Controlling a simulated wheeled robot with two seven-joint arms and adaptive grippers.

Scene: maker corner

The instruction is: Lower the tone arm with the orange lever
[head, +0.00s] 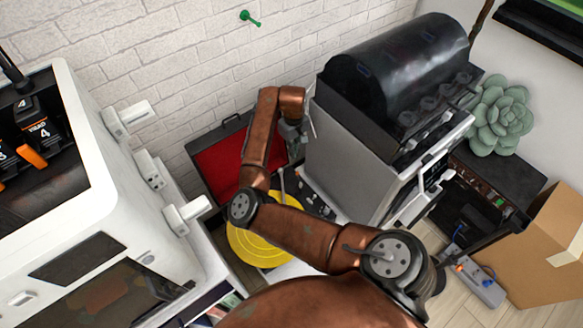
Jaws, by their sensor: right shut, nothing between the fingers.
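The record player has a yellow record (250,247) and an open lid with a red lining (215,160). It stands low between the white machine and the grill-like unit. A thin pale bar that looks like the tone arm (283,184) shows right of the record. A black control strip with knobs (312,198) lies beside it. I cannot make out the orange lever; my right arm covers part of the player. My right gripper (294,140) is shut and empty, above the player's back right, close to the grill's side. My left gripper is out of view.
The black-hooded grill (400,70) stands close on the right of my right gripper. A white machine (130,200) with protruding handles fills the left. A brick wall (170,60) is behind. A cardboard box (545,245) and a power strip (477,285) are at right.

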